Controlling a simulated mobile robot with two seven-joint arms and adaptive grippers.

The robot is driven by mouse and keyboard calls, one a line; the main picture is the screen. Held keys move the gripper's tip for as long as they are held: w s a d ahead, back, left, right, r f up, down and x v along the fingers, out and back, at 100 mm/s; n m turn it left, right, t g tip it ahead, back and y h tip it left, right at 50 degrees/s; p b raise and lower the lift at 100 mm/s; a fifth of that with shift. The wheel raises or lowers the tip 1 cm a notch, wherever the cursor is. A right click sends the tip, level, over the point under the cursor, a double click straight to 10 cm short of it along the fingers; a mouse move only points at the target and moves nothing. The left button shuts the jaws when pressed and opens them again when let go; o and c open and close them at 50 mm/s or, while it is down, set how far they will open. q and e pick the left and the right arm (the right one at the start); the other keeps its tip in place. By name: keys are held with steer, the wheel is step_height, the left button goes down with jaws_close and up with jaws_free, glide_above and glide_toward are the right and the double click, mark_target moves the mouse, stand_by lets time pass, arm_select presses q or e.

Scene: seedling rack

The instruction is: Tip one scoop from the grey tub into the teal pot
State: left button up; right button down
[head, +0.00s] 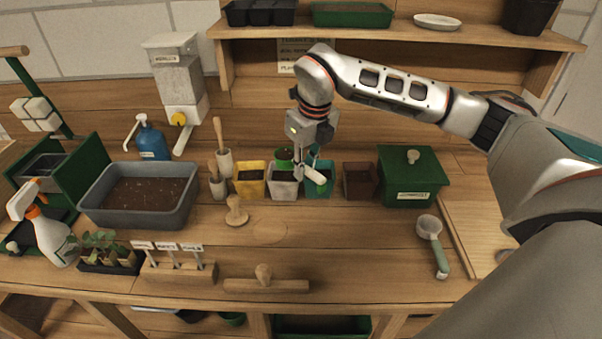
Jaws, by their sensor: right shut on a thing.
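The grey tub (190,204) stands at left, with dark soil inside. The teal pot (325,191) stands in a row of small pots at the back middle. My right gripper (306,160) is above the white and teal pots, pointing down. It is shut on a small pale thing with a green end, likely the scoop (314,175), which is tilted over the teal pot. The gripper partly hides it and the pot's mouth, so I cannot tell whether any soil is in the scoop. My left gripper is out of view.
Yellow (250,188), white (283,188) and brown (359,189) pots stand close beside the teal pot. A green lidded box (412,185) is to the right. A round-headed tool with a green handle (440,258) lies at the front right. The middle bench is mostly clear.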

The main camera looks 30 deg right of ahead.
arm_select(q)
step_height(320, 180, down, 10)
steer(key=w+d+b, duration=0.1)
steer(key=b, duration=1.2)
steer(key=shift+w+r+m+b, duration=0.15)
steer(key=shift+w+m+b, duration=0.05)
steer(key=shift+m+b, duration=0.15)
arm_select(e)
steer(key=shift+w+d+r+m+t+y, duration=0.1)
steer(key=shift+w+d+m+t+y, duration=0.15)
steer(key=shift+d+m+t+y, duration=1.2)
steer(key=shift+w+d+r+m+t+y, duration=0.2)
steer(key=shift+m+t+y, duration=0.5)
steer(key=shift+m+y, duration=1.75)
steer(key=shift+w+d+m+t+y, duration=0.3)
steer(key=shift+d+m+t+y, duration=0.6)
steer(key=shift+m+y, duration=1)
